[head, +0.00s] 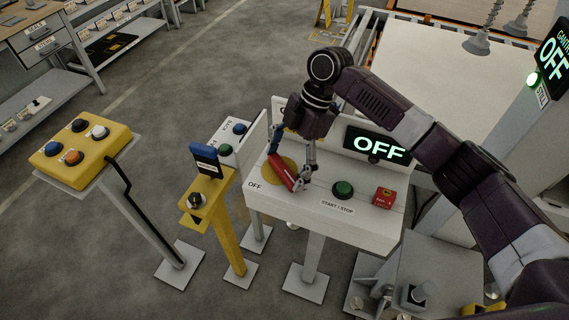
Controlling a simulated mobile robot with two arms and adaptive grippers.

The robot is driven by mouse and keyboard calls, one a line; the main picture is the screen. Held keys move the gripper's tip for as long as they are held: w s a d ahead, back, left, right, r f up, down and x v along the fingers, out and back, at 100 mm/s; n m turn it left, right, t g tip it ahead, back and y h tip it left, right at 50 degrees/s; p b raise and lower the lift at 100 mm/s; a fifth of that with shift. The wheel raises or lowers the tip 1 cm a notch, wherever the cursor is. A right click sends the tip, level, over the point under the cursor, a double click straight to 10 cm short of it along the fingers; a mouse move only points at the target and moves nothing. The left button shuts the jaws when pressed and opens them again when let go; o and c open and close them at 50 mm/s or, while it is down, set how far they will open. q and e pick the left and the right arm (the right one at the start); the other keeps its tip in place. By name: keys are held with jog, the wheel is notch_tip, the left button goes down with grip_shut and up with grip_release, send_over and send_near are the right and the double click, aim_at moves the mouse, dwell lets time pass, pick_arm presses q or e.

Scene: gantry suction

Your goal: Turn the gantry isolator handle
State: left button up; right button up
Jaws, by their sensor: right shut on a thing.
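The isolator handle (279,171) is a red lever on a round yellow plate (271,182), on the white sloping control panel (318,203) in the middle of the head view. It lies slantwise beside the "OFF" label at the panel's lower left. My right gripper (301,178) is over the panel, shut on the red handle near its lower right end. The gripper and wrist hide part of the handle and plate. A display on the panel's back (376,147) reads "OFF" in lit letters. My left gripper is not in view.
A green start/stop button (343,190) and a small red block (384,197) sit right of the handle. A yellow pedestal (207,197) stands close at left, a yellow button box (80,150) further left. Grey floor lies open behind them.

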jog(key=o, duration=1.7)
jog(key=v, duration=1.2)
jog(key=shift+w+d, duration=0.1)
